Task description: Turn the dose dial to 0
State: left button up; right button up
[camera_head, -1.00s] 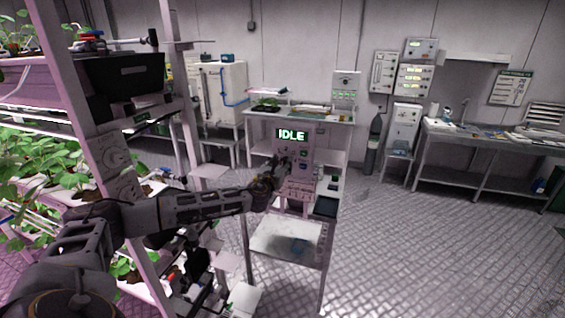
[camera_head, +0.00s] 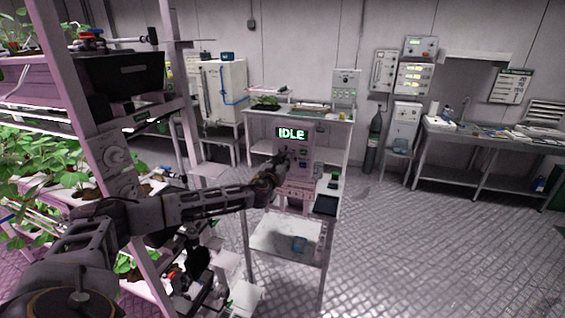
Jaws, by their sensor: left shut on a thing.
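A pinkish control box (camera_head: 299,170) with a lit display (camera_head: 292,133) reading "IDLE" stands on a metal stand in the middle of the head view. My left arm comes in from the left, and its gripper (camera_head: 279,166) is at the left part of the box's front panel, below the display. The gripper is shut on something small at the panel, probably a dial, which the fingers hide. The dial's marks and setting are too small and covered to read. My right gripper is not in view.
The metal stand (camera_head: 254,230) has a lower shelf with a small blue item. A plant rack (camera_head: 160,225) with leafy plants stands close on the left, behind my arm. A steel bench (camera_head: 480,140) is at the back right. The floor (camera_head: 430,240) at right is clear.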

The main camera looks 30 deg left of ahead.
pick_arm(q)
jog(key=shift+n+b, duration=0.3)
jog(key=shift+n, duration=0.2)
jog(key=n+b, duration=0.1)
jog(key=n, duration=0.1)
jog(key=shift+f+n+b, duration=0.15)
jog(key=shift+n+b, duration=0.15)
jog(key=n+b, duration=0.3)
jog(key=n, duration=0.3)
jog(key=shift+a, duration=0.15)
jog(key=n+b, duration=0.1)
jog(key=n, duration=0.4)
jog(key=shift+n+b, duration=0.35)
jog(key=shift+n, duration=0.05)
jog(key=n, duration=0.3)
jog(key=shift+b, duration=0.35)
jog(key=shift+n, duration=0.9)
jog(key=o, duration=1)
